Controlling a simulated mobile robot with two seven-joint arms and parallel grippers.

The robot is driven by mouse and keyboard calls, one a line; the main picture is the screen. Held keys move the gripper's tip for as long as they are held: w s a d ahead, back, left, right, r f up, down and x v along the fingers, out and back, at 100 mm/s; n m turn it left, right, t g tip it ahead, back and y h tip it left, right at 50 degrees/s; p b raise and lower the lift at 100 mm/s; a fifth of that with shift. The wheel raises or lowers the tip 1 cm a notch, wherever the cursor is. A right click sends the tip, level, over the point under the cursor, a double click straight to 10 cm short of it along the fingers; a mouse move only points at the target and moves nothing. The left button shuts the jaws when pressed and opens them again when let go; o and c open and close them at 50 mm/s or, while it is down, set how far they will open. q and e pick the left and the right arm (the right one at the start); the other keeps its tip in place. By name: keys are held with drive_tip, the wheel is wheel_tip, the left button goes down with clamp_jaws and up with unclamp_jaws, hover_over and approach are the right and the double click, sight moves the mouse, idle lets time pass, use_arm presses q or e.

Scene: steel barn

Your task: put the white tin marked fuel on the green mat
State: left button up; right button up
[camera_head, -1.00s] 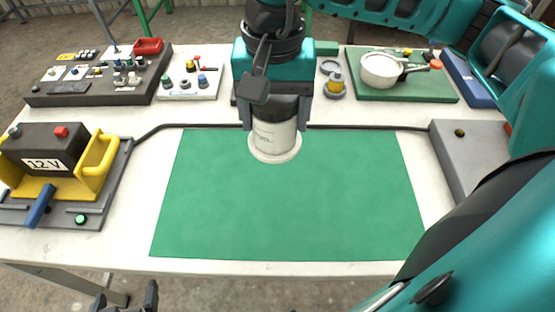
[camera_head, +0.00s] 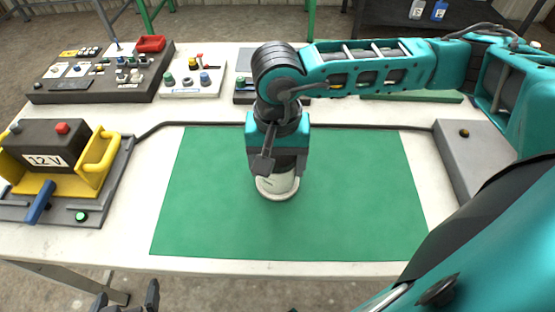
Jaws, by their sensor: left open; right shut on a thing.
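The green mat (camera_head: 350,210) lies flat in the middle of the white table. The white tin (camera_head: 281,184) is upright over the upper middle of the mat. My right gripper (camera_head: 278,172) is shut on it from above and hides most of it; its marking cannot be read now. Whether the tin's base touches the mat, I cannot tell. My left gripper (camera_head: 126,299) is open and empty at the bottom left edge of the view, in front of the table.
A black 12 V battery in a yellow holder (camera_head: 48,153) stands at the left. Control boards (camera_head: 105,92) line the back left. A grey box (camera_head: 465,150) is at the right. My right arm hides much of the back right. The mat around the tin is clear.

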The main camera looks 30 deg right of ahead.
drive_tip(key=shift+f, duration=0.15)
drive_tip(key=o, duration=1.4)
drive_tip(key=shift+c, duration=0.2)
wheel_tip(320, 180, up, 12)
drive_tip(key=shift+r, duration=0.2)
